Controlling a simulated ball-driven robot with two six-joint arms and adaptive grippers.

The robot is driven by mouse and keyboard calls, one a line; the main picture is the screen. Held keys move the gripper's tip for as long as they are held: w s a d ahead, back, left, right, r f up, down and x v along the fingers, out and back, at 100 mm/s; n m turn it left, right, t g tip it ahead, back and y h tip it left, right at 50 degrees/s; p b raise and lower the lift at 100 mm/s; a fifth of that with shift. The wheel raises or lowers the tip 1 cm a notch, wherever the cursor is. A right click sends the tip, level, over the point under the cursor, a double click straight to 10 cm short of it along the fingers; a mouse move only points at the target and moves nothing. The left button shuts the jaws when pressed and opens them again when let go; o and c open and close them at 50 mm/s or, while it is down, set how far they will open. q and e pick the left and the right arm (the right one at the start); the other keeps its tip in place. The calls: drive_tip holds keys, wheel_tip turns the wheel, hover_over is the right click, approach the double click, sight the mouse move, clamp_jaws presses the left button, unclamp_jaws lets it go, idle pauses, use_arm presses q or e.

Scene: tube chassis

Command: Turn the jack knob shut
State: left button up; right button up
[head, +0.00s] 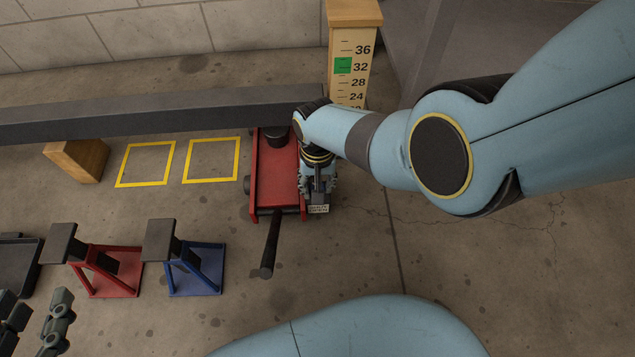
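The red floor jack (262,180) stands on the concrete with its front end under a dark beam. Its dark handle (271,245) sticks out toward me. A small label plate (318,209) shows at the jack's right rear corner. My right gripper (319,196) points down at that corner, just above the label. The jack knob is not visible; the gripper covers that spot. I cannot tell whether the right fingers are closed on it. My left gripper (35,315) is at the bottom left corner, far from the jack, with its fingers apart and nothing between them.
A red stand (110,275) and a blue stand (195,275) are left of the jack, beside a dark tray (18,265). Two empty yellow floor squares (180,165) lie behind them. A wooden block (77,160) and numbered post (350,70) stand near the dark beam (150,113).

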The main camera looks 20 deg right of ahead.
drive_tip(key=o, duration=1.1)
drive_tip(key=shift+o, duration=0.2)
drive_tip(key=shift+r, duration=3.75)
